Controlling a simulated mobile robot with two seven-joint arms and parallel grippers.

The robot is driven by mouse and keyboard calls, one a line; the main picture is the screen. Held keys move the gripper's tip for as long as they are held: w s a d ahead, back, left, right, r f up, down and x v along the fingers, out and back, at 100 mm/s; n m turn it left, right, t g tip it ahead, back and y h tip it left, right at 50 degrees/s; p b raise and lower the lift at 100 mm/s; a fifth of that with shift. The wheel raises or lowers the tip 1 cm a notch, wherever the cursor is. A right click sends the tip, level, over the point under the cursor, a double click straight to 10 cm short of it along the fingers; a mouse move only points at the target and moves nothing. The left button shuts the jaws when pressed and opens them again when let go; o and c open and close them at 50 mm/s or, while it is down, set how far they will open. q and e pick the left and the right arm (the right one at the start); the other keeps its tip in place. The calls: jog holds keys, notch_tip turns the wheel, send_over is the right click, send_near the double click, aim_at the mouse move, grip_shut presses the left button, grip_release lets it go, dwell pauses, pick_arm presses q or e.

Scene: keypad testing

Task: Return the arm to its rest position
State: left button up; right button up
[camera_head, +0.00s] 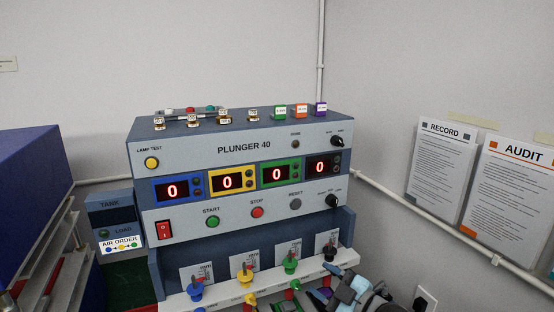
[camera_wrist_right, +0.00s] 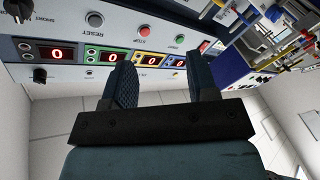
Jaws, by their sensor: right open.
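My right gripper (camera_head: 338,290) is at the bottom right of the head view, in front of the lower right of the machine. In the right wrist view its two dark fingers (camera_wrist_right: 163,88) stand apart with nothing between them. The grey-blue PLUNGER 40 machine (camera_head: 245,147) stands against the wall, and its panel (camera_wrist_right: 120,22) also shows in the wrist view. Its four displays read 0, framed in blue, yellow, green and black. My left gripper is not in the head view.
Blue, yellow, green and black plungers (camera_head: 245,277) stand along the white front ledge (camera_head: 222,291). A pipe (camera_head: 450,238) and RECORD and AUDIT sheets (camera_head: 440,172) are on the right wall.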

jog(key=s+d+f+m+h, duration=0.3)
jog(key=s+f+m, duration=0.1)
jog(key=s+f, duration=0.5)
jog(key=s+d+f+m+g+h, duration=0.1)
jog(key=s+d+f+m+h, duration=0.2)
jog(key=s+f, duration=0.6)
jog(key=s+d+f+m+h, duration=0.3)
jog(key=s+f+m, duration=0.4)
jog(key=s+f, duration=0.2)
jog(key=shift+s+d+f+g+h, duration=0.2)
jog(key=shift+s+f+g+h, duration=0.2)
jog(key=shift+s, duration=0.75)
